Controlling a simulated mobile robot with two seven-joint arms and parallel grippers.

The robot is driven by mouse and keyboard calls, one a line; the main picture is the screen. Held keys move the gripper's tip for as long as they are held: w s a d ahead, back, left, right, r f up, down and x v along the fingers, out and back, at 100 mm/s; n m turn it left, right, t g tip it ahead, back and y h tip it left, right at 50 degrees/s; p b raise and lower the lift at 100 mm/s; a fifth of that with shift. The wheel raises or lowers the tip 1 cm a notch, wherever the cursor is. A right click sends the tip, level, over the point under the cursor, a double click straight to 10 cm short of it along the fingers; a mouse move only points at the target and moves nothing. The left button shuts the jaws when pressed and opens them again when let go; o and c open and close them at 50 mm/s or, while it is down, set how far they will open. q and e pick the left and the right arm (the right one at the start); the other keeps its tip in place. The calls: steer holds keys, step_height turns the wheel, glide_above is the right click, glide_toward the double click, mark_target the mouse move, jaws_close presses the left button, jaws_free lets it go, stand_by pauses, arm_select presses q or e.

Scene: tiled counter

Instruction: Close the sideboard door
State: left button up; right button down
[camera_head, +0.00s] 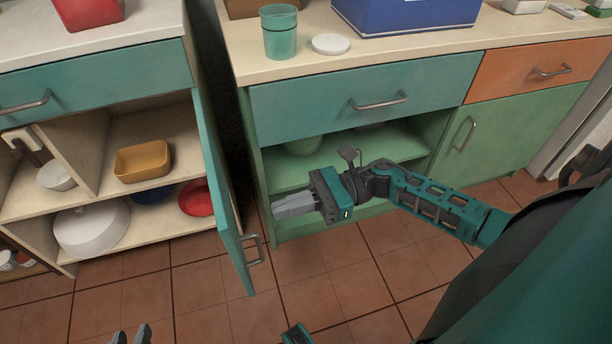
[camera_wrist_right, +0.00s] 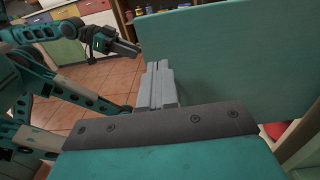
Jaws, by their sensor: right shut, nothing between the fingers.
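The teal sideboard door (camera_head: 222,190) of the left cabinet stands open, swung out towards me, with a metal handle (camera_head: 252,248) near its free edge. My right gripper (camera_head: 278,206) is shut and empty to the right of the door, its fingers pointing at it. In the right wrist view its fingers (camera_wrist_right: 157,84) are together beside the large teal door panel (camera_wrist_right: 235,55); I cannot tell whether they touch it. Only the fingertips of my left gripper (camera_head: 131,336) show at the bottom of the head view, with a gap between them; it also appears in the wrist view (camera_wrist_right: 130,47).
The left sideboard's shelves (camera_head: 150,232) hold a yellow dish (camera_head: 142,162), a white lid (camera_head: 91,228) and a red bowl (camera_head: 196,197). On the right, a cabinet with a teal drawer (camera_head: 365,98) has an open lower shelf. Tiled floor (camera_head: 205,310) is free around the door.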

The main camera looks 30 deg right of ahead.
mark_target(230, 225)
steer(key=x, duration=0.7)
steer(key=shift+w+a, duration=0.1)
steer(key=shift+a, duration=0.1)
steer(key=shift+a, duration=0.1)
